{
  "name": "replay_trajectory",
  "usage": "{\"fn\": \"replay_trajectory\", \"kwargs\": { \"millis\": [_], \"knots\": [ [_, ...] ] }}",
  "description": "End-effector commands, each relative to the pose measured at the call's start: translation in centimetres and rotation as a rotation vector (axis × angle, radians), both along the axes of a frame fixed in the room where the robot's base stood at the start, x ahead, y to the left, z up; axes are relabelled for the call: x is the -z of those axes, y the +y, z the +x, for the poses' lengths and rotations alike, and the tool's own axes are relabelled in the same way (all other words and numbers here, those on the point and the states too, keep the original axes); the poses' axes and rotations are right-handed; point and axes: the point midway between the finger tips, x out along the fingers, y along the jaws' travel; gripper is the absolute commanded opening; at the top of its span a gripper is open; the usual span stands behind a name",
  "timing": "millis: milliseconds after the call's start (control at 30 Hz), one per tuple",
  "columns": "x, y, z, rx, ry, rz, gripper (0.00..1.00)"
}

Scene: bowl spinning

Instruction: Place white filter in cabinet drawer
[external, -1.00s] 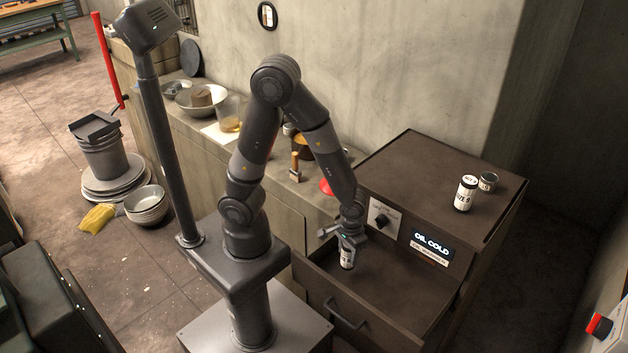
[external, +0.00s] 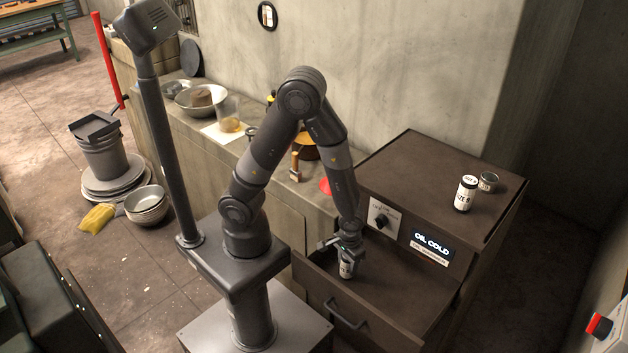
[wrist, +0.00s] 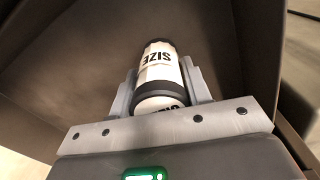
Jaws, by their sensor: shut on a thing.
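The white filter (wrist: 158,72) is a white cylinder with dark bands and the word SIZE on it. My gripper (external: 345,262) is shut on it, one finger on each side in the wrist view (wrist: 160,90). In the external view the filter (external: 346,270) is inside the open cabinet drawer (external: 400,300), close to the drawer floor. I cannot tell whether it touches the floor. The brown cabinet (external: 410,170) stands against the wall, its drawer pulled out.
A second white canister (external: 465,195) and a small metal can (external: 488,182) stand on the cabinet top. The cabinet front has a knob (external: 381,218) and a lit display reading OIL COLD (external: 433,242). The drawer's right part is clear.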

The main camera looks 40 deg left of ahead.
Motion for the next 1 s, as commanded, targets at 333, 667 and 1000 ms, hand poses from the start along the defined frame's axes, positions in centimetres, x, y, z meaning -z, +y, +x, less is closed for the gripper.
{"fn": "replay_trajectory", "kwargs": {
  "millis": [333, 667, 1000],
  "knots": [
    [0.0, 0.0, 0.0, 0.0, 0.0, 0.0, 0.66],
    [-0.6, 0.0, 0.0, 0.0, 0.0, -0.001, 0.66],
    [-5.0, -0.1, 0.0, 0.001, -0.001, -0.003, 0.66]
  ]
}}
